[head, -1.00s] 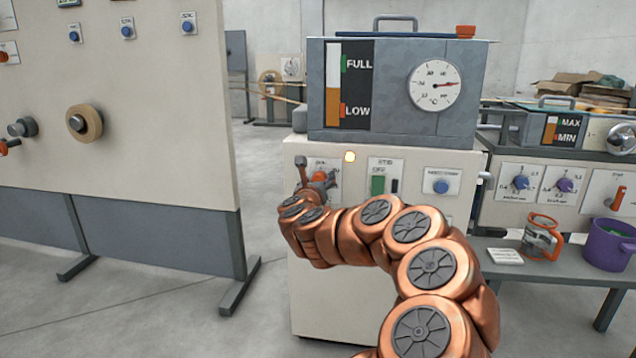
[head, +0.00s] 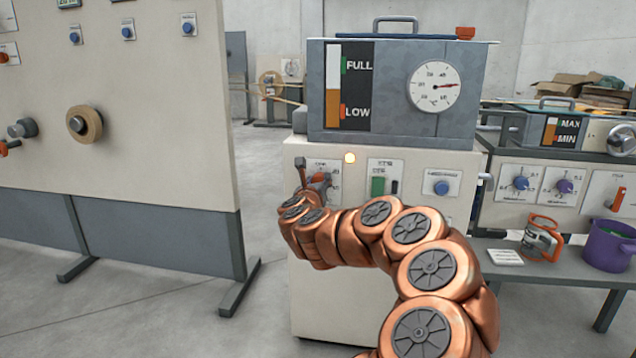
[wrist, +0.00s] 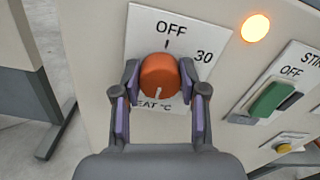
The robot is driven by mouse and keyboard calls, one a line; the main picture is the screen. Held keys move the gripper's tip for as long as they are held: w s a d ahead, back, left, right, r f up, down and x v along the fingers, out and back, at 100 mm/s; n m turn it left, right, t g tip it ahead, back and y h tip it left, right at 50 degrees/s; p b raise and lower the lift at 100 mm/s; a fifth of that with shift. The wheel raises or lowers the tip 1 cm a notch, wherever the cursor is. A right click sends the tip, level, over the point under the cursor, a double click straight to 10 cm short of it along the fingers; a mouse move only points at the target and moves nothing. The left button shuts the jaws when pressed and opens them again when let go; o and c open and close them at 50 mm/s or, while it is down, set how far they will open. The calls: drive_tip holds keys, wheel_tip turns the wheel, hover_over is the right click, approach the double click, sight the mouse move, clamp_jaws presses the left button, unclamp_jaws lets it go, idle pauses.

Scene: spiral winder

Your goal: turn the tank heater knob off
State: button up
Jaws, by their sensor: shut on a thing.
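The tank heater knob (wrist: 160,73) is orange-red and round, on a white plate (wrist: 203,30) marked OFF at the top and 30 to the right. A pale pointer line shows on the knob's lower side, away from the OFF mark. My gripper (wrist: 161,82) has a finger on each side of the knob and is shut on it. In the head view my gripper (head: 314,181) is at the front of the tank cabinet (head: 315,300), partly covering the knob (head: 322,177). A lit amber lamp (head: 349,157) is up and to the right of it.
A green switch (wrist: 270,99) sits right of the knob, with a blue button (head: 441,187) further right. The tank (head: 390,120) with its dial (head: 435,86) stands above. A large panel (head: 140,150) is at left. A bench holds a purple bucket (head: 610,246).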

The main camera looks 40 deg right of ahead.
drive_tip(key=shift+n, duration=0.4)
drive_tip(key=shift+s+f+n+p, duration=0.1)
drive_tip(key=shift+f+n+p, duration=0.05)
drive_tip(key=shift+n+p, duration=5.1)
drive_tip(key=shift+w+f+n+p, duration=0.1)
drive_tip(key=shift+n+p, duration=3.9)
drive_tip(key=shift+n, duration=2.4)
drive_tip(key=shift+s+f+n+p, duration=0.1)
drive_tip(key=shift+f+n+p, duration=0.05)
drive_tip(key=shift+n+p, duration=5.1)
drive_tip(key=shift+n+b, duration=0.55)
drive_tip(key=shift+n, duration=0.25)
drive_tip(key=o, duration=1.1)
drive_tip(key=shift+o, duration=0.2)
